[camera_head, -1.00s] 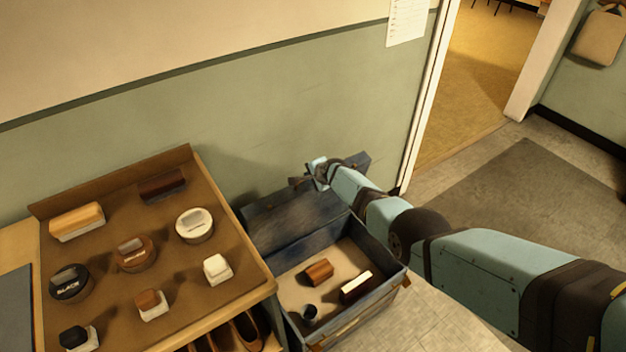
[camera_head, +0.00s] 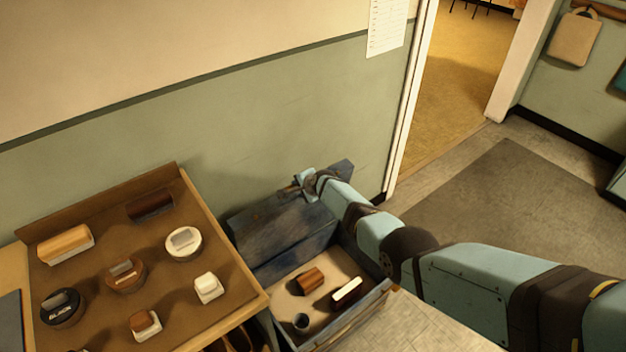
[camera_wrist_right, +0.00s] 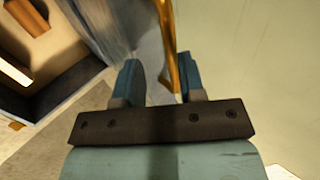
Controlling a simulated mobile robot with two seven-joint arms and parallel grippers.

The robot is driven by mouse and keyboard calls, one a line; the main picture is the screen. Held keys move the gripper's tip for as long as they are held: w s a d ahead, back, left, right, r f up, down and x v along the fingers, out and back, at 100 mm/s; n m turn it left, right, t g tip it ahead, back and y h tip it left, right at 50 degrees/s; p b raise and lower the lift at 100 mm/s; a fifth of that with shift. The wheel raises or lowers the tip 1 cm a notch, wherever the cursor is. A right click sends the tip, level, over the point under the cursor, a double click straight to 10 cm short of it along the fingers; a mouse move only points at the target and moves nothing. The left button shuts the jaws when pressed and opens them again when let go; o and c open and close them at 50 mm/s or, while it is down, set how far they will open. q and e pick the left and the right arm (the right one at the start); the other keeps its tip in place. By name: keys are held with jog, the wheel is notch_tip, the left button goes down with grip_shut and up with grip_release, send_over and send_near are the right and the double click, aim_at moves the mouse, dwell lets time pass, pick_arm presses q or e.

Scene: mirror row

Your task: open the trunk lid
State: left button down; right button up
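The dark blue trunk (camera_head: 350,322) stands open beside the brown table. Its lid (camera_head: 280,232) is raised and tilted back towards the green wall. My right gripper (camera_head: 292,187) is at the lid's upper edge, and my right arm covers part of the lid and trunk. In the right wrist view, the fingers of my right gripper (camera_wrist_right: 158,85) are apart. A brass strip (camera_wrist_right: 168,45) runs between them, close to the right-hand finger; I cannot tell whether they touch. The blue lid (camera_wrist_right: 105,25) shows beyond the left-hand finger. My left gripper is not in view.
Inside the trunk lie a wooden brush (camera_head: 308,280), a dark brush with a white top (camera_head: 346,290) and a small dark cup (camera_head: 301,321). Open floor (camera_head: 490,205) and a doorway are at right.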

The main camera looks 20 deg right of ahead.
jog(key=p+v, duration=0.5)
jog(key=v, duration=0.7)
jog(key=shift+p, duration=0.3)
